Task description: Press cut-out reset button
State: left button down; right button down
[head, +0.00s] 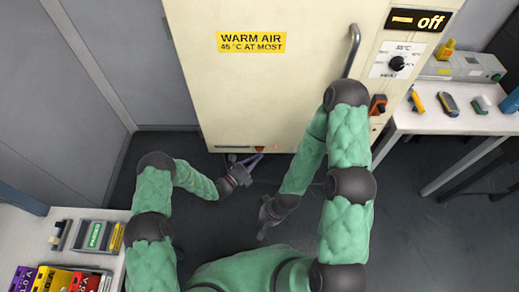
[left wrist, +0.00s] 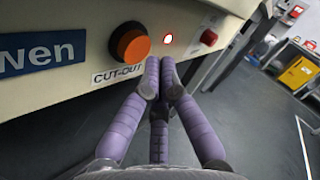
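The cut-out reset button is an orange round knob (left wrist: 130,44) in a dark collar on the oven's lower edge. The "CUT-OUT" label (left wrist: 121,75) sits just below it. In the head view a small orange-brown spot at the cabinet's bottom edge (head: 260,149) appears to be this button. My left gripper (left wrist: 160,72) has its purple fingertips together and looks empty. In the left wrist view the tips show below and right of the button, apparently apart from it. My left gripper (head: 255,159) is under the cabinet front in the head view. My right gripper (head: 265,225) hangs lower; its fingers are unclear.
Benches stand left (head: 40,225) and right (head: 430,120).

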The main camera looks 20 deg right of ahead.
pick_arm(q)
jog(key=shift+w, duration=0.15)
jog(key=shift+w+d, duration=0.15)
jog(key=shift+w, duration=0.15)
jog(key=shift+w+d+b, duration=0.1)
jog(key=shift+w+b, duration=0.35)
jog(key=shift+b, duration=0.05)
dwell(0.9)
dwell(0.3)
jog(key=shift+s+a+p, duration=0.25)
jog(key=shift+s+p, duration=0.25)
jog(key=shift+s, duration=0.35)
jog(key=s+p, duration=0.1)
jog(key=s, duration=0.1)
jog(key=s+a+p, duration=0.1)
jog(key=s, duration=0.1)
jog(key=shift+s+a, duration=0.2)
jog(key=shift+s, duration=0.2)
